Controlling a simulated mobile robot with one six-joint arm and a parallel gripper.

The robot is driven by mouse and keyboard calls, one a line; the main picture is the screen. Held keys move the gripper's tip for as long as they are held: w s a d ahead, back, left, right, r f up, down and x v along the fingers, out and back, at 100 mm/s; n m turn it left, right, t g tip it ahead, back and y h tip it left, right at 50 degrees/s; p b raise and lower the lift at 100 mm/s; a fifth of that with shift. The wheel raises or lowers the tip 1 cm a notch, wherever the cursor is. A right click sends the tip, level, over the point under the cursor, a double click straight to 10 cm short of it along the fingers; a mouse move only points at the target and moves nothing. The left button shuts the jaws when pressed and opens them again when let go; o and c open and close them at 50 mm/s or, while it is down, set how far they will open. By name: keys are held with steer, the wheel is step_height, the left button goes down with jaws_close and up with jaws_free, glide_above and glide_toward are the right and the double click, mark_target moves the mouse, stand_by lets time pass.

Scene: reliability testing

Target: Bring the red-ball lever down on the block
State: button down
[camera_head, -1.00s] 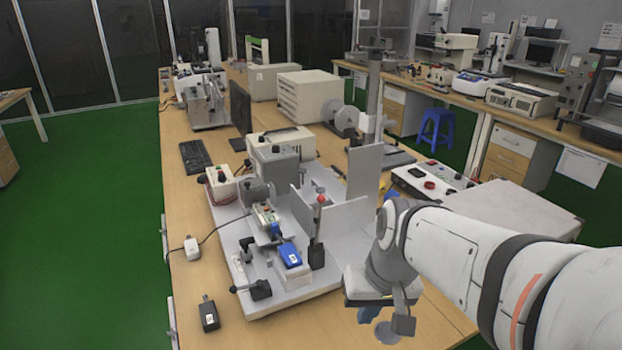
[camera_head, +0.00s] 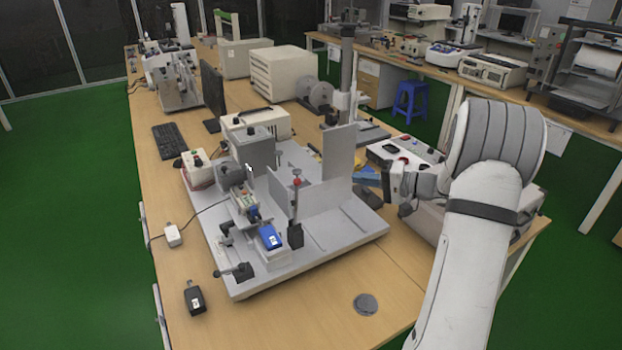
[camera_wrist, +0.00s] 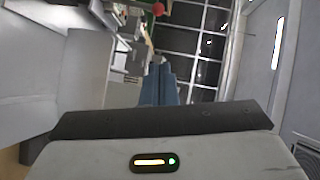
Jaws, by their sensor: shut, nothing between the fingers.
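The red ball (camera_head: 296,182) tops a thin upright lever on the grey fixture, left of an upright grey plate. It also shows at the top of the wrist view (camera_wrist: 158,9). A blue block (camera_head: 269,237) sits on a white support, left of and in front of the lever. A black part (camera_head: 295,236) stands beside it, below the ball. My gripper (camera_head: 357,176) has blue fingers, points left and is right of the upright plates, apart from the lever. The blue fingers look shut and empty in the wrist view (camera_wrist: 160,75).
A round metal disc (camera_head: 366,304) lies on the bare front table. A black device (camera_head: 194,297) lies at front left.

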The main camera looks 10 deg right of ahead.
steer(key=shift+a, duration=0.1)
steer(key=s+a+p+x, duration=0.1)
steer(key=p+x, duration=0.4)
steer(key=x, duration=0.7)
steer(key=shift+s+a+f, duration=0.35)
steer(key=shift+a+f, duration=0.05)
steer(key=shift+a, duration=0.2)
